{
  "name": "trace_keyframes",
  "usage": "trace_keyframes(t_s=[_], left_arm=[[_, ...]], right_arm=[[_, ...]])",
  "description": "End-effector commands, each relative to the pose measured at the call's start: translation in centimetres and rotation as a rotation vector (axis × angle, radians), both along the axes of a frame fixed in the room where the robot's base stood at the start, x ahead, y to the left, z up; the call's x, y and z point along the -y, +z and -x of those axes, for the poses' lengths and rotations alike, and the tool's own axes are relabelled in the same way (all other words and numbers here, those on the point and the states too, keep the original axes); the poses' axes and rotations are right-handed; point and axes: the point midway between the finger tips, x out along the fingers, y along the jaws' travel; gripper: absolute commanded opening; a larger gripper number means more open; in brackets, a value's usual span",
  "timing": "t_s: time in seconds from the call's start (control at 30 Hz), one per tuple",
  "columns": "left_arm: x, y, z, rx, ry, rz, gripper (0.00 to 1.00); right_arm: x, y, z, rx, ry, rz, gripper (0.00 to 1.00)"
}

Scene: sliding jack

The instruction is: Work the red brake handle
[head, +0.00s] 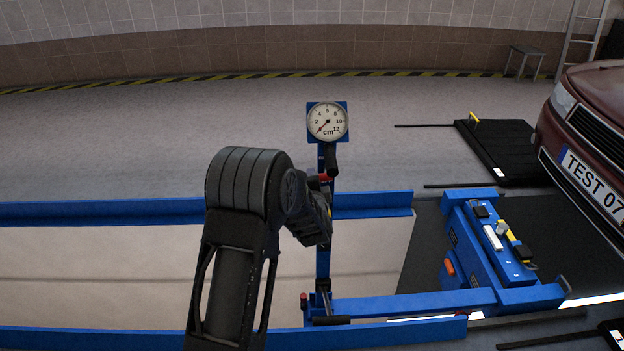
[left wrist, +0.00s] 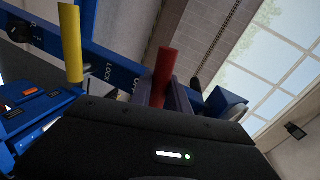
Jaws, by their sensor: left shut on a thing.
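The red brake handle shows as a red cylinder (left wrist: 165,70) rising behind the black body of my gripper in the left wrist view. In the head view only a small red end (head: 325,177) shows above the gripper. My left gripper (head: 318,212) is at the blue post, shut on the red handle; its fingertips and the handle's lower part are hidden. My right gripper is not in view.
A round cm gauge (head: 328,121) tops the post, its needle low at left. The blue jack beam (head: 400,304) and control block (head: 485,245) lie to the right. Blue rails (head: 110,213) edge the pit. A dark red car (head: 590,120) stands at far right.

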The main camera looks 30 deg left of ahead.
Motion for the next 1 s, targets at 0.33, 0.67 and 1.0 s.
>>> trace_keyframes(t_s=[0.33, 0.67, 1.0], left_arm=[[-0.1, 0.1, 0.0, 0.000, 0.000, -0.003, 0.43], [0.3, 0.2, 0.3, 0.001, -0.001, -0.001, 0.43], [3.0, 1.3, 4.3, 0.001, -0.002, 0.000, 0.43]], right_arm=[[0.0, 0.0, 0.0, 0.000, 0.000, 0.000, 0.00], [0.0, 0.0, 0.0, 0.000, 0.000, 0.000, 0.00], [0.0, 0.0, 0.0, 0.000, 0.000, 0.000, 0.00]])
